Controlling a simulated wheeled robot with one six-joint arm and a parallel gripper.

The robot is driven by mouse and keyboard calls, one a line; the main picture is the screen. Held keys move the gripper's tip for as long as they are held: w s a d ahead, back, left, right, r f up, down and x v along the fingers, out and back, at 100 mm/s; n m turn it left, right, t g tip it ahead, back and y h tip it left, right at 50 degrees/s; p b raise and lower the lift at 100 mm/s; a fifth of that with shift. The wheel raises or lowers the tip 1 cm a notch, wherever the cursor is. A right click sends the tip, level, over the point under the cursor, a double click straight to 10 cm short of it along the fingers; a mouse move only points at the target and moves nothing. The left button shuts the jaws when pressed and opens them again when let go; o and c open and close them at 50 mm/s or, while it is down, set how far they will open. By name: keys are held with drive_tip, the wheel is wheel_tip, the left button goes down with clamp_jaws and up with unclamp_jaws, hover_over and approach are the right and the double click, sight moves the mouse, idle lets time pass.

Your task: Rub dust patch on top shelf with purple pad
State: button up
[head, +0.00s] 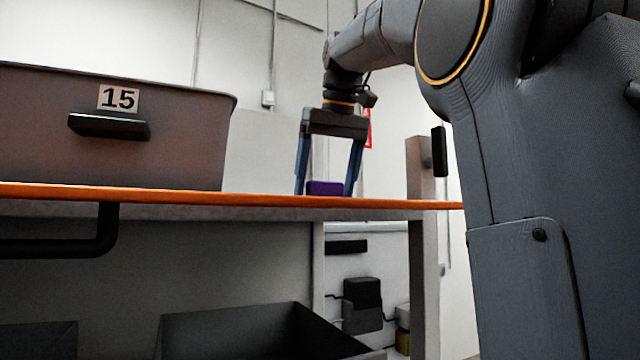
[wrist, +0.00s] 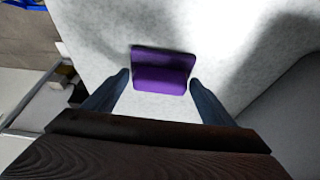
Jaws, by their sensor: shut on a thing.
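The purple pad (head: 325,188) is between the fingers of my gripper (head: 324,184), at the level of the top shelf (head: 250,199) near its right end. In the wrist view the purple pad (wrist: 163,72) lies across the fingertips, over the pale grey shelf surface (wrist: 228,32). My gripper (wrist: 159,80) is shut on the pad and points down. The shelf's front edge hides the pad's underside in the head view, so I cannot tell whether it touches. I cannot make out a distinct dust patch on the mottled surface.
A grey bin marked 15 (head: 180,150) stands on the shelf to the left of my gripper. An upright post (head: 421,165) rises at the shelf's right end. A dark open bin (head: 235,335) sits below the shelf.

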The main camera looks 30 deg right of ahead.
sight(307, 182)
drive_tip(key=shift+d, duration=1.8)
drive_tip(key=shift+a, duration=0.1)
drive_tip(key=shift+a+r, duration=0.1)
drive_tip(key=shift+a, duration=7.45)
drive_tip(key=shift+r, duration=2.9)
